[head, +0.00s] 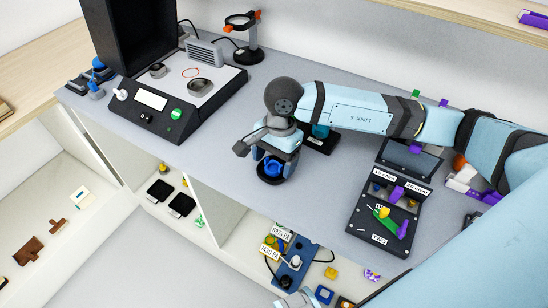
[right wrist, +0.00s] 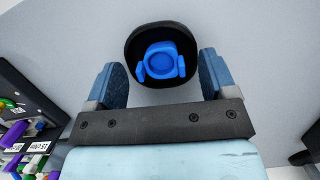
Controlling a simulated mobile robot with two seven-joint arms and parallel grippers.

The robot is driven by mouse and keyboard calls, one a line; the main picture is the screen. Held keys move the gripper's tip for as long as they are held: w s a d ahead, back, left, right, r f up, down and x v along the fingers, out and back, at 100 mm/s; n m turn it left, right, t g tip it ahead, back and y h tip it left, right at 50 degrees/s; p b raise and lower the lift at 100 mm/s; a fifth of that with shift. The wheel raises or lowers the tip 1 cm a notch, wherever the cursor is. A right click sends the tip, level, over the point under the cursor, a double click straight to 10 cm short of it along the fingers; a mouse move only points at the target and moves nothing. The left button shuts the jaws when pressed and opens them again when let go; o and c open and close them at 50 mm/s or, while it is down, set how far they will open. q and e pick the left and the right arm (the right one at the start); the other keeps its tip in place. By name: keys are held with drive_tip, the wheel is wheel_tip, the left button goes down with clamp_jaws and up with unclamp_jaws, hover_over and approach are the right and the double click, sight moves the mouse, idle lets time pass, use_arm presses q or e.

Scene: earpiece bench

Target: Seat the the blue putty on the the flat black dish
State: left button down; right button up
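The blue putty (head: 273,167) is a small bright blue lump with a rounded hollow and raised side lobes. It lies inside the flat black dish (head: 264,179) on the grey bench, and in the right wrist view the putty (right wrist: 160,62) sits within the round dark dish (right wrist: 133,46). My right gripper (head: 276,158) is just above the dish, pointing down. In the right wrist view its two blue fingers (right wrist: 160,82) are spread wide, one on each side, with visible gaps to the putty. Nothing is held between them. My left gripper is not recognisable in these views.
A black device with a white top (head: 165,107) stands at the back left. A ring stand (head: 248,52) is behind my right arm. Bare bench surrounds the dish at left and front.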

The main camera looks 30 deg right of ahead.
sight(281, 163)
drive_tip(key=shift+r, duration=0.1)
wheel_tip(281, 163, up, 14)
drive_tip(key=w+d, duration=0.1)
drive_tip(key=d, duration=0.1)
drive_tip(key=shift+d+f, duration=0.25)
drive_tip(key=shift+w, duration=0.1)
idle(0.5)
